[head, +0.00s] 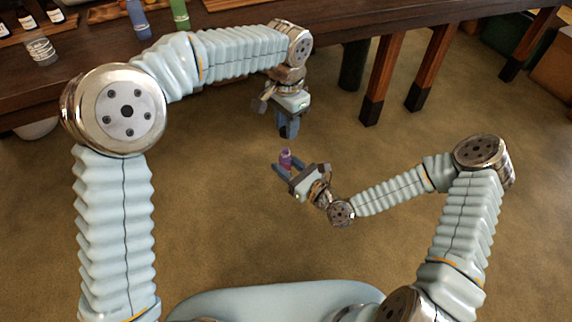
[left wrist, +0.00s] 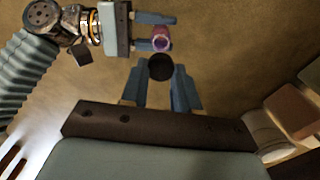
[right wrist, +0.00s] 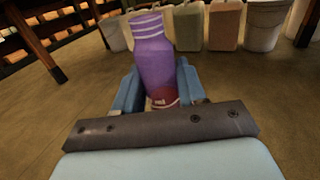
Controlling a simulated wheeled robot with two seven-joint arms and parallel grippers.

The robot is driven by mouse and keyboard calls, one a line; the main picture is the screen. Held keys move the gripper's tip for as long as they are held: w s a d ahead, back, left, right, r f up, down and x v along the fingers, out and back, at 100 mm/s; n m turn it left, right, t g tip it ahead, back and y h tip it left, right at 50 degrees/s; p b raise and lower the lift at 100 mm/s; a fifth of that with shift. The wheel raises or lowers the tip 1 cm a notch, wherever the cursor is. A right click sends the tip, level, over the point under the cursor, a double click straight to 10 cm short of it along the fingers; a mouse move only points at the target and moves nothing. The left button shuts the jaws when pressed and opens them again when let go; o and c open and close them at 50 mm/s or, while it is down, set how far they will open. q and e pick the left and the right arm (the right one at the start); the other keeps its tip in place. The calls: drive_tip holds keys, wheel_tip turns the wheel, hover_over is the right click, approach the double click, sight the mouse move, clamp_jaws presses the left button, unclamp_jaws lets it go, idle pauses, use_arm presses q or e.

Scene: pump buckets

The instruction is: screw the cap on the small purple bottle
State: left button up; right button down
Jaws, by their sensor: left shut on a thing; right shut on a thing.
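The small purple bottle (head: 286,159) is held by my right gripper (head: 285,168), in the open space in front of the table. In the right wrist view the bottle (right wrist: 152,60) stands between the two blue fingers, its neck and open-looking top upward. My left gripper (head: 287,130) points down, above the bottle and apart from it. In the left wrist view my left gripper (left wrist: 160,80) is shut on a dark round cap (left wrist: 160,67). The bottle's mouth (left wrist: 161,40) shows beyond the cap there, a short gap away.
A dark wooden table (head: 215,40) runs along the back, with a blue bottle (head: 138,18), a green bottle (head: 179,14) and a glass jar (head: 40,50) on it. Several buckets (right wrist: 265,25) stand on the floor in the right wrist view. The floor around the grippers is clear.

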sight(286, 150)
use_arm(q)
drive_tip(key=shift+f, duration=0.1)
drive_tip(key=shift+f, duration=1.9)
drive_tip(key=shift+f, duration=0.9)
drive_tip(key=shift+f, duration=0.55)
